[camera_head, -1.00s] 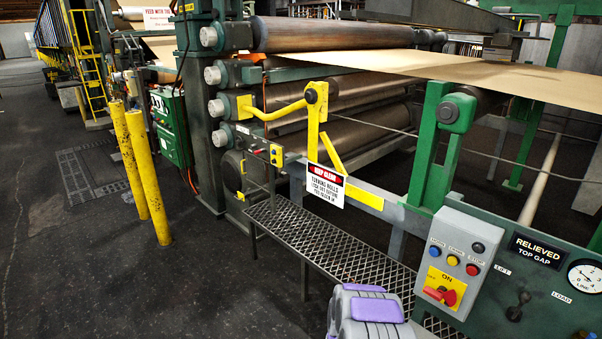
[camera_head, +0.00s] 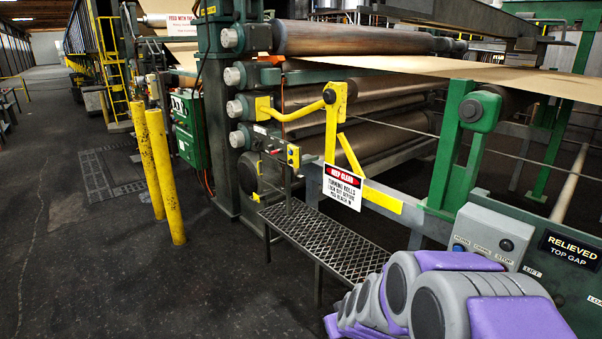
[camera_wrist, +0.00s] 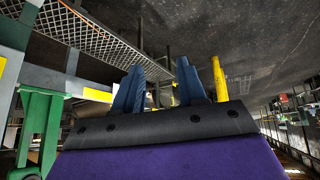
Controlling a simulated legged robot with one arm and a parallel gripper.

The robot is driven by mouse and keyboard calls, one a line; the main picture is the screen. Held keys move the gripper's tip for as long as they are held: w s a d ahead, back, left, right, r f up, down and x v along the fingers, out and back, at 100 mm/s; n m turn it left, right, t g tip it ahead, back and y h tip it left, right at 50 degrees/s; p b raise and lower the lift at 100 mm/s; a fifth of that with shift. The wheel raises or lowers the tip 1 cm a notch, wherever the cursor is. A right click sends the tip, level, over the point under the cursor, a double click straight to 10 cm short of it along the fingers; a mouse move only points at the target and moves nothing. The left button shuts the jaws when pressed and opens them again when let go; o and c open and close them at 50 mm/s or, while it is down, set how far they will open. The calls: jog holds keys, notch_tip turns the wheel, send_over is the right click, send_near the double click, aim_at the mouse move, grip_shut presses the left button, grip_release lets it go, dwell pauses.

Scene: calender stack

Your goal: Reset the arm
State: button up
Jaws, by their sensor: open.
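My gripper (camera_wrist: 160,92) shows in the wrist view as two blue fingers standing apart, with nothing between them. Its dark, purple-backed body fills the lower part of that view. In the head view my folded grey and purple arm stands at the bottom right, in front of the control box (camera_head: 490,238) and the green panel; the fingers cannot be made out there. The wrist view looks tilted, with the floor at the top and the mesh step (camera_wrist: 95,38) at the upper left.
The mesh step also shows in the head view (camera_head: 325,243), beside the roll stack (camera_head: 350,38). Two yellow posts (camera_head: 165,175) stand at the left. A "keep clear" sign (camera_head: 342,186) hangs from the rail. Dark floor at the left is open.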

jog(key=s+d+r+m+g+b, duration=0.1)
jog(key=s+g, duration=0.1)
jog(key=s, duration=1)
jog(key=s+d+r+m+g+b, duration=0.1)
jog(key=s+d+r+g+b, duration=0.1)
jog(key=s, duration=1)
jog(key=s+d+r+m+g+h+b, duration=0.1)
jog(key=s+g, duration=0.3)
jog(key=s, duration=0.8)
jog(key=shift+d+r+m+b, duration=0.25)
jog(key=shift+d+m+b, duration=0.1)
jog(key=shift+b, duration=0.3)
